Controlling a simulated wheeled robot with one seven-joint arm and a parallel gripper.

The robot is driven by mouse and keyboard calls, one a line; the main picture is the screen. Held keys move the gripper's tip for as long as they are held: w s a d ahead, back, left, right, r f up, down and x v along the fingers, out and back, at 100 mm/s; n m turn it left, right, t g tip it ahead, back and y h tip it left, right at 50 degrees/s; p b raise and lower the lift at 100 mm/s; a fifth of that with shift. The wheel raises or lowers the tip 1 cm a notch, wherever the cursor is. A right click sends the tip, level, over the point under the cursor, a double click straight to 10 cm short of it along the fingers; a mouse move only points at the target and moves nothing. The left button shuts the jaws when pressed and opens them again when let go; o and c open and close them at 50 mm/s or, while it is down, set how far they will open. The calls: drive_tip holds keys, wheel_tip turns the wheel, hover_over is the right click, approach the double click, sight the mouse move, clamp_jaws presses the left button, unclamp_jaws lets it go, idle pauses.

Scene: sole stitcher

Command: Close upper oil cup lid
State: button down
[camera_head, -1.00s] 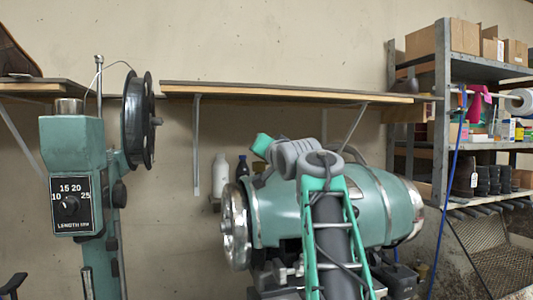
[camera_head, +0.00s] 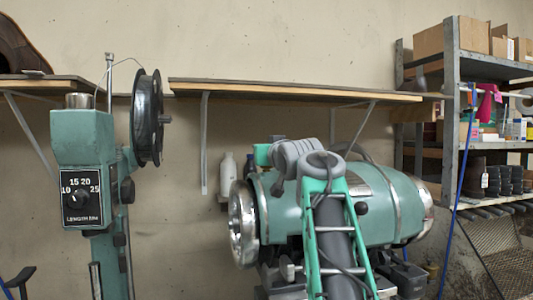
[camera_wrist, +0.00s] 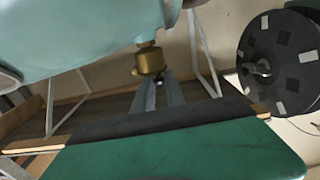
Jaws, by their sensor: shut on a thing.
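The brass oil cup (camera_wrist: 149,62) hangs at the teal machine body (camera_wrist: 90,30) in the wrist view, which looks upside down. My gripper (camera_wrist: 159,78) reaches to the edge of the cup with its two grey fingers close together at the tips, shut on what seems to be the cup's lid. The lid's exact angle is too small to tell. In the head view, my green hand (camera_head: 262,155) is beside the machine's upper left, and my arm hides the fingers and the cup.
The stitcher's teal barrel (camera_head: 385,205) and handwheel (camera_head: 243,225) lie around my arm. A post with a length dial (camera_head: 82,198) and a black reel (camera_head: 147,118) stand at left. A wall shelf (camera_head: 300,91) runs behind. A storage rack (camera_head: 452,110) is at right.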

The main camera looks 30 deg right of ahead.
drive_tip(key=c, duration=1.4)
unclamp_jaws()
drive_tip(key=b+v, duration=0.2)
drive_tip(key=v, duration=0.5)
drive_tip(key=shift+s+b, duration=0.35)
drive_tip(key=shift+s, duration=0.05)
